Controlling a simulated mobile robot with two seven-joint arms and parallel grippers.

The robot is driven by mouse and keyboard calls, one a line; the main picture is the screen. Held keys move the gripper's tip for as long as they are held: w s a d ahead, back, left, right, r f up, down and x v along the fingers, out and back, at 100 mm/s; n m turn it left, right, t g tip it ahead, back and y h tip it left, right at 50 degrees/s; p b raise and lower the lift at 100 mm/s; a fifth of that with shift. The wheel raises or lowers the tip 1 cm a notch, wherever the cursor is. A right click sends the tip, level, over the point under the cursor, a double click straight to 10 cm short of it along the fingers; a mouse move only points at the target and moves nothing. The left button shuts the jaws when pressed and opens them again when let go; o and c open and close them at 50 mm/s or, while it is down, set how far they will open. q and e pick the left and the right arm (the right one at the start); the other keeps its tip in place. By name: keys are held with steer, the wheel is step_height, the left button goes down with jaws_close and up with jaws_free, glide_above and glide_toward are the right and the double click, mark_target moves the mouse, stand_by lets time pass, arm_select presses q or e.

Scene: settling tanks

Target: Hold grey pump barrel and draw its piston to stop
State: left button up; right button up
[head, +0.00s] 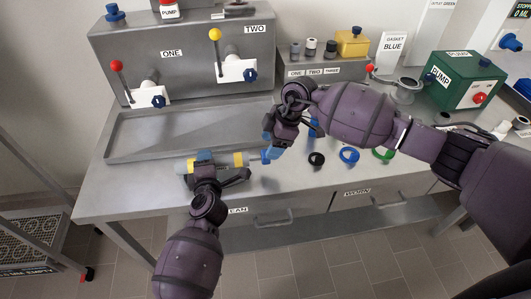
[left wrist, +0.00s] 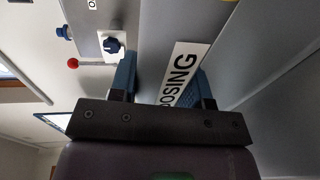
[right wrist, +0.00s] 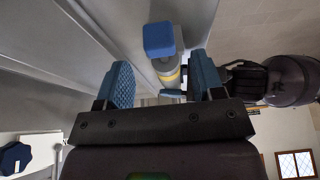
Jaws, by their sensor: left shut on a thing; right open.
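The grey pump barrel (head: 224,159) lies level over the bench front, with yellow bands near its ends. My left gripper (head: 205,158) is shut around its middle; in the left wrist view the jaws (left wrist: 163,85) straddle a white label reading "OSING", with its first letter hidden. The piston's blue knob (head: 265,157) is at the barrel's right end. My right gripper (head: 275,146) is open beside the knob. In the right wrist view the blue knob (right wrist: 160,40) shows in line with the gap between the open jaws (right wrist: 162,75); contact cannot be seen.
A shallow metal tray (head: 125,148) lies behind the barrel, below a grey panel with levers (head: 130,50). Black (head: 316,159), blue (head: 349,155) and green (head: 383,154) rings lie right of my right gripper. A green pump box (head: 462,78) stands at the right.

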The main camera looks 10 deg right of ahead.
steer(key=shift+x, duration=2.2)
jaws_close()
steer(key=d, duration=0.7)
steer(key=shift+d, duration=0.15)
arm_select(q)
steer(key=shift+a, duration=0.1)
arm_select(e)
steer(key=shift+w+d, duration=0.1)
steer(key=shift+d, duration=0.05)
steer(key=shift+c, duration=1.5)
jaws_free()
steer(key=o, duration=0.3)
